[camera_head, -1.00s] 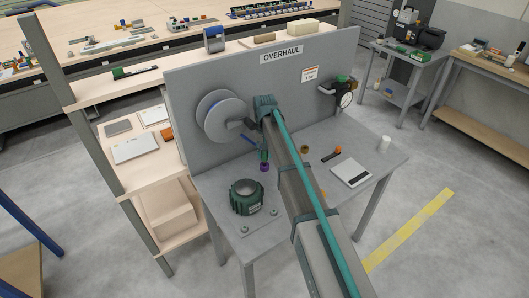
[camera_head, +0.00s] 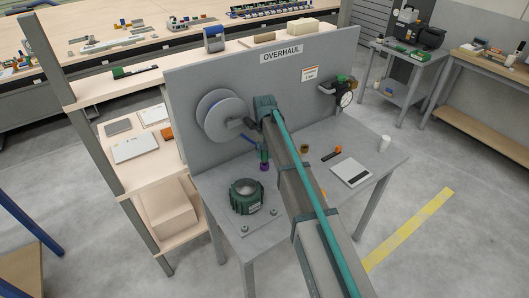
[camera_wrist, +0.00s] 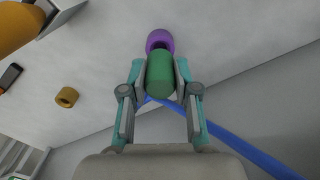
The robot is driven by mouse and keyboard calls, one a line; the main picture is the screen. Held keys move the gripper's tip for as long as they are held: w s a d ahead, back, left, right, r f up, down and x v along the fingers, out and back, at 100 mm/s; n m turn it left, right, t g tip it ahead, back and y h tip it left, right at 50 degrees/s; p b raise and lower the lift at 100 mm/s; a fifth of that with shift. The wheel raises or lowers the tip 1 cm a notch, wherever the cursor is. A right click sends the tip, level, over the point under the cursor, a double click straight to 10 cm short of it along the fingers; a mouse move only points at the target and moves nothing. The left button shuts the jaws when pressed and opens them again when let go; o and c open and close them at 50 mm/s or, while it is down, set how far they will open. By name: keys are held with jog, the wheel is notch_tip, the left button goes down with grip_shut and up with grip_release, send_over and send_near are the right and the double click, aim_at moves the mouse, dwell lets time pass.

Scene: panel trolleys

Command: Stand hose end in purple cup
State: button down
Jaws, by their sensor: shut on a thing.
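The purple cup (camera_wrist: 160,40) stands on the grey bench, just beyond my fingertips in the wrist view. It also shows small in the head view (camera_head: 264,167). My gripper (camera_wrist: 160,80) is shut on the green hose end (camera_wrist: 160,74), a cylinder between the two fingers. A blue hose (camera_wrist: 235,143) trails behind it to the lower right. In the wrist view the hose end's far edge overlaps the cup's near rim. In the head view the green hose end (camera_head: 264,155) appears right above the cup. I cannot tell whether it is inside the cup.
A grey reel (camera_head: 222,115) is mounted on the OVERHAUL panel (camera_head: 320,70). A green motor housing (camera_head: 246,207) stands left of the cup. A brown ring (camera_wrist: 67,97) and a flat white device (camera_head: 352,173) lie to the right in the head view.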

jog(key=shift+f+b, duration=0.3)
jog(key=shift+f, duration=0.75)
jog(key=c, duration=0.8)
grip_release()
jog(key=shift+r+p, duration=2.1)
jog(key=shift+r, duration=1.85)
